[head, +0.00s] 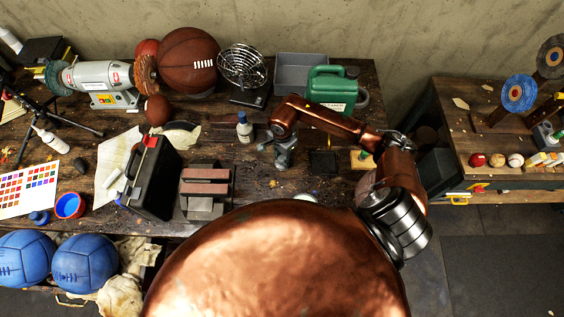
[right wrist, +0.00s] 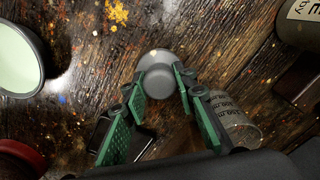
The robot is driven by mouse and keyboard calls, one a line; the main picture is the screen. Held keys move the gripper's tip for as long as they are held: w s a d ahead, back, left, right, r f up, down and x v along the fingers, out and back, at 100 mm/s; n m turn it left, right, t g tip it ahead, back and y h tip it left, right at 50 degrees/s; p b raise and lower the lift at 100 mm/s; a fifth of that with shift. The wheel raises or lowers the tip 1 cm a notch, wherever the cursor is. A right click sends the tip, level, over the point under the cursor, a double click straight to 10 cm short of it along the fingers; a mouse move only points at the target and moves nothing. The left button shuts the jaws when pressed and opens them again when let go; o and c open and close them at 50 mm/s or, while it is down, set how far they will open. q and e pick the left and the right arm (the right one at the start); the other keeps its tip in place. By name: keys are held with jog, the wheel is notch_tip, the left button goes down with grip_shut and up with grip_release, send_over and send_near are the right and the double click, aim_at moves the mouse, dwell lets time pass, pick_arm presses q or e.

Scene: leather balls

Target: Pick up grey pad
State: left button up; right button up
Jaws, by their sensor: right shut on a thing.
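My right gripper (head: 283,158) reaches down to the middle of the dark wooden workbench (head: 255,175). In the right wrist view its green-lined fingers (right wrist: 158,84) are closed on the sides of a small rounded grey piece (right wrist: 157,60), which looks like the grey pad. Its lower part is partly hidden between the fingers. The wood shows just beyond it; I cannot tell whether it touches the bench. In the head view the grey piece is too small and covered to make out. My left gripper is not in view.
A blue-capped bottle (head: 243,128) stands left of the gripper. A black case (head: 151,178) and brown and grey blocks (head: 206,188) lie further left. A green can (head: 332,88) and grey bin (head: 300,68) stand behind. A pale round dish (right wrist: 15,62) shows in the wrist view.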

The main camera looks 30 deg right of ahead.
jog(key=c, duration=0.3)
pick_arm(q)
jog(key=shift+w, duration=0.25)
pick_arm(e)
jog(key=shift+c, duration=0.2)
jog(key=shift+r, duration=0.8)
pick_arm(q)
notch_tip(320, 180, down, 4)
jog(key=b, duration=0.3)
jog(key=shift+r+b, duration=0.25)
jog(key=shift+b, duration=0.05)
pick_arm(e)
jog(key=s+a+r, duration=0.8)
jog(key=s+r, duration=0.3)
jog(key=shift+a+r, duration=0.2)
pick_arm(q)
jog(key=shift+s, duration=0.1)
pick_arm(e)
jog(key=shift+s, duration=0.1)
